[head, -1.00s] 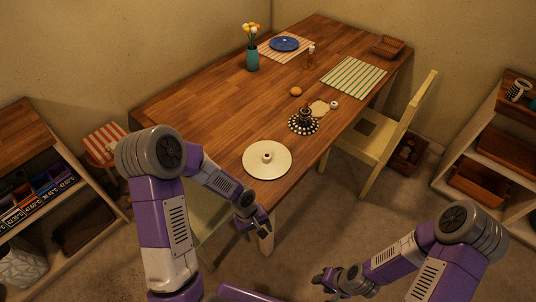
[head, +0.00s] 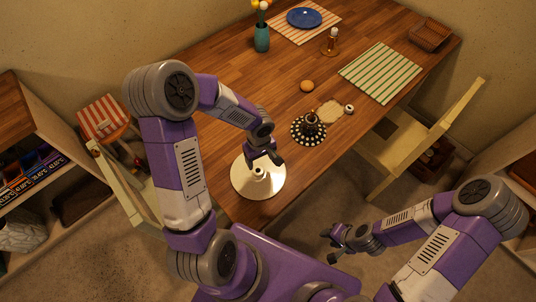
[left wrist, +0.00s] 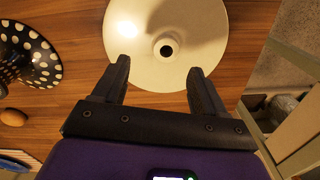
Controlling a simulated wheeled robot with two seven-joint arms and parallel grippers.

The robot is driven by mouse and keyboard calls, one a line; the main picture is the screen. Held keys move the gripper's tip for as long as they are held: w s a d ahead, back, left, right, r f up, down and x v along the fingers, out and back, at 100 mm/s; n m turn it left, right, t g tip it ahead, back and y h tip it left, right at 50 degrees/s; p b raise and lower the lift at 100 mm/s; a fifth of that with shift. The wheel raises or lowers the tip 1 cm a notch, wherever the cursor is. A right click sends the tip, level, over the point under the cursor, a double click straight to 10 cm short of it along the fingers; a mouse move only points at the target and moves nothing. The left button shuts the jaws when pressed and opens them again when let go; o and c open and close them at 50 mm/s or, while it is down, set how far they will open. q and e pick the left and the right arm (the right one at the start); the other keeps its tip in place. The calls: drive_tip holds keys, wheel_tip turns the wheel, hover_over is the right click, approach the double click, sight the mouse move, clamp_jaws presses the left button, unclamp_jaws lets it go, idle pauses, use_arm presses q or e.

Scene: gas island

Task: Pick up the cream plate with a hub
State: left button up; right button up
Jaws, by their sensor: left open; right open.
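The cream plate with a hub (head: 257,183) lies on the near end of the wooden table. Its small raised hub with a dark hole is at its centre. It also shows in the left wrist view (left wrist: 166,22), where its upper edge is cut off. My left gripper (head: 265,160) is open and over the far side of the plate, apart from the hub. In the left wrist view its two fingers (left wrist: 160,78) point toward the hub with nothing between them. My right gripper (head: 334,246) is open and empty, off the table at the lower right.
A black dotted dish with a dark piece (head: 308,130) stands right of the plate. A bun (head: 307,86), a striped mat (head: 380,73), a teal vase (head: 262,38) and a blue plate (head: 304,18) are further back. A cream chair (head: 420,140) stands at the right side.

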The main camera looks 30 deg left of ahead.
sight(258, 168)
use_arm(q)
drive_tip(key=f, duration=0.4)
drive_tip(key=s+f+b, duration=0.1)
drive_tip(key=f, duration=0.1)
drive_tip(key=shift+a, duration=0.35)
drive_tip(key=shift+w+f, duration=0.1)
drive_tip(key=shift+f, duration=0.55)
drive_tip(key=shift+c, duration=0.5)
clamp_jaws()
drive_tip(key=shift+r, duration=0.1)
